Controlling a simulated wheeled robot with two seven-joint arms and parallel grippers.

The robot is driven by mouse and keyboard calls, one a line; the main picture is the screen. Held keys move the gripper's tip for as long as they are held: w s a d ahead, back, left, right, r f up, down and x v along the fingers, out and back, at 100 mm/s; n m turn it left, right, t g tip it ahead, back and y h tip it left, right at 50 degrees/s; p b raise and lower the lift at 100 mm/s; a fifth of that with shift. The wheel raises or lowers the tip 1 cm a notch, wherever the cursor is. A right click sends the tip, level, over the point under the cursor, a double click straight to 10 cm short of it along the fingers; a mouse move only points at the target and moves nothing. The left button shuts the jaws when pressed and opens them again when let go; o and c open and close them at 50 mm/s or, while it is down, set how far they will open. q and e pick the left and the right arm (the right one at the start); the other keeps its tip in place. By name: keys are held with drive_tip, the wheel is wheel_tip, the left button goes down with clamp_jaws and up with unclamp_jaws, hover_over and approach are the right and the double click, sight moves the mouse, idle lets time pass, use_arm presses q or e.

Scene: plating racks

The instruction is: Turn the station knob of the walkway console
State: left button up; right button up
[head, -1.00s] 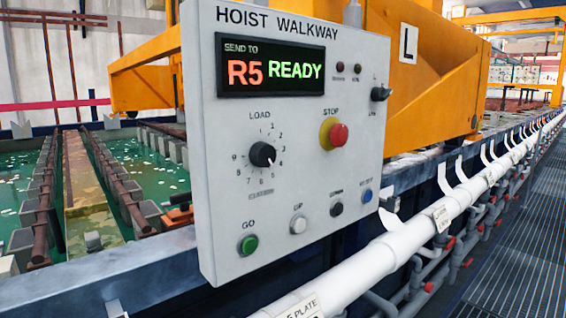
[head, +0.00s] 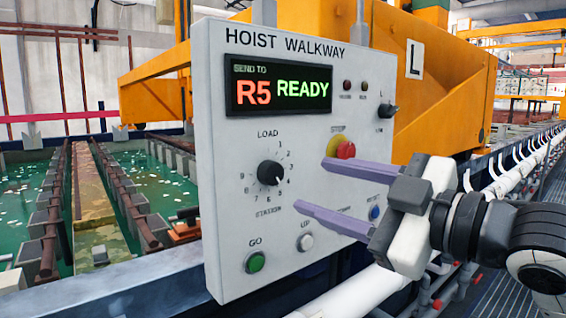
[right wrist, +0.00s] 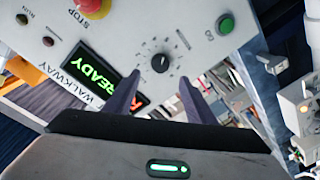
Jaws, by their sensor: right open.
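The hoist walkway console (head: 225,200) is a white panel with a display reading "SEND TO R5 READY" (head: 278,85). The black station knob (head: 271,173) sits below the word LOAD inside a ring of numbers, its white mark toward the lower right. My right gripper (head: 310,185) is open and empty in front of the panel, right of the knob, with its two purple fingers pointing left. In the right wrist view the knob (right wrist: 160,63) shows beyond the fingertips, roughly between them, and nothing touches it. My left gripper is not in view.
A green GO button (head: 255,262) and a white UP button (head: 306,242) sit low on the panel. A white pipe (head: 345,300) runs below right; green tanks (head: 25,185) lie left.

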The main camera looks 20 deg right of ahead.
sight(276, 174)
drive_tip(key=p+x, duration=0.6)
drive_tip(key=x, duration=0.1)
drive_tip(key=shift+w+a, duration=0.15)
drive_tip(key=shift+w, duration=0.1)
drive_tip(key=shift+w+a, duration=0.3)
drive_tip(key=shift+w, duration=0.35)
drive_tip(key=shift+c, duration=0.4)
drive_tip(key=c, duration=1)
drive_tip(key=shift+o, duration=0.2)
drive_tip(key=shift+p, duration=0.3)
